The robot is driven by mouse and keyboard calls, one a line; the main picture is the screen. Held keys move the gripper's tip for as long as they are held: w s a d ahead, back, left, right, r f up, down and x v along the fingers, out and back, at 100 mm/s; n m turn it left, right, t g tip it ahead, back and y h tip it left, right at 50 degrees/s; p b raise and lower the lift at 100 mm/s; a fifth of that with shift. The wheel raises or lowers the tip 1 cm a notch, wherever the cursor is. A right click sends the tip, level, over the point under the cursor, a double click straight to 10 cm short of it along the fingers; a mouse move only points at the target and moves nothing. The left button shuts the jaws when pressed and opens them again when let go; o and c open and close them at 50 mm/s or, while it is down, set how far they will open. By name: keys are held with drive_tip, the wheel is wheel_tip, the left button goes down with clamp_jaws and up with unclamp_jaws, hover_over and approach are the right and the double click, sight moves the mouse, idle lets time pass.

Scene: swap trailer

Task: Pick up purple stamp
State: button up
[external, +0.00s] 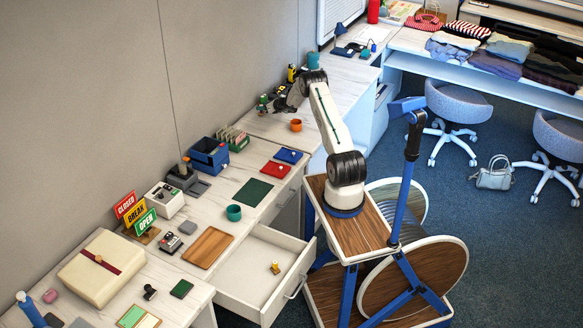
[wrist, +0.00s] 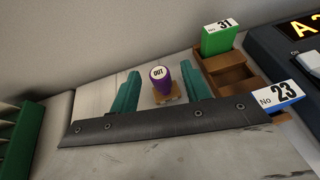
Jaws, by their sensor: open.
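The purple stamp (wrist: 164,85) stands upright in the wrist view, with a white top marked with dark lettering and a light brown base. My gripper (wrist: 163,82) is open, its two teal fingers on the left and right of the stamp. A gap shows on both sides, so the fingers do not appear to touch it. In the external view my gripper (external: 285,100) is over the back of the desk by the wall, and I cannot make out the stamp there.
A wooden tray (wrist: 236,76) with a green block (wrist: 219,38) and a blue-edged tag marked 23 (wrist: 278,96) is close on the right. A dark display device (wrist: 293,40) is beyond it. A green rack (wrist: 14,140) is at left. An orange cup (external: 296,125) and an open drawer (external: 262,275) show externally.

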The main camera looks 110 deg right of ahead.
drive_tip(key=shift+x, duration=1)
drive_tip(key=shift+c, duration=0.4)
clamp_jaws()
drive_tip(key=shift+r, duration=0.1)
